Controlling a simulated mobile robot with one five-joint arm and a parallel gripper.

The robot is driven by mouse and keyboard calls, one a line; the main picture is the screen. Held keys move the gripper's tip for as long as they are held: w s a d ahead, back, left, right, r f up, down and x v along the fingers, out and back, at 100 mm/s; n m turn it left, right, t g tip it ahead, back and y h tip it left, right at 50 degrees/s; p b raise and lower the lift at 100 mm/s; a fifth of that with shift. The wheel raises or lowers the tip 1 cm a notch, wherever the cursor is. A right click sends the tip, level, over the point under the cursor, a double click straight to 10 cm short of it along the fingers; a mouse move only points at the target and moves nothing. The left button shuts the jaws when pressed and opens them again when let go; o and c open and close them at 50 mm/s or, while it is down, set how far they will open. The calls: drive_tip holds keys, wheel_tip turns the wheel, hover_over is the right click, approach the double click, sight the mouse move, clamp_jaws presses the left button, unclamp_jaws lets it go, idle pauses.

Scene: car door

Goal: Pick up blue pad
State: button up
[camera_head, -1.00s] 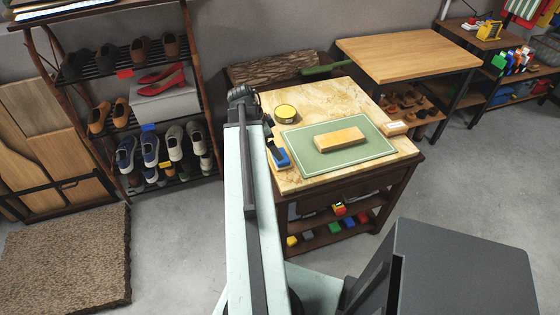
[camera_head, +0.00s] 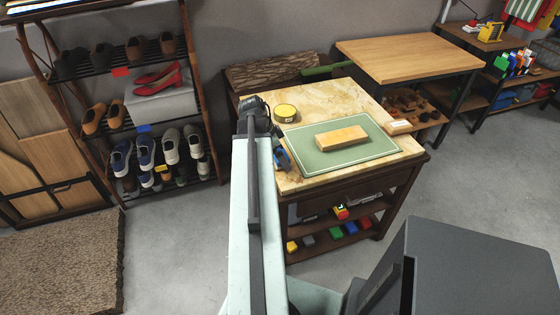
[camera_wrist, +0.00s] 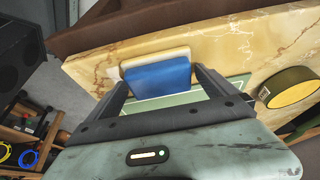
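The blue pad (camera_wrist: 158,78) lies near the left edge of the marble-topped worktable (camera_head: 345,97), with a pale cream layer along its far side. In the head view the blue pad (camera_head: 283,161) is partly hidden behind my arm. My gripper (camera_wrist: 163,84) is open in the wrist view, with one dark finger on each side of the pad. The pad's near edge is between the fingers or just beyond them; I cannot tell whether they touch it. In the head view my gripper is mostly hidden by my wrist.
A green mat (camera_head: 335,165) with a wooden block (camera_head: 341,138) lies right of the pad. A round yellow-topped tin (camera_head: 285,112) stands behind it, and it also shows in the wrist view (camera_wrist: 290,89). A small pale block (camera_head: 398,127) sits at the right edge. A shoe rack (camera_head: 190,95) stands left.

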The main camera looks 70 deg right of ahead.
drive_tip(key=c, duration=1.1)
wheel_tip(320, 180, up, 10)
drive_tip(key=p, duration=1)
drive_tip(key=shift+c, duration=0.2)
drive_tip(key=o, duration=0.7)
drive_tip(key=c, duration=0.4)
drive_tip(key=shift+o, duration=0.2)
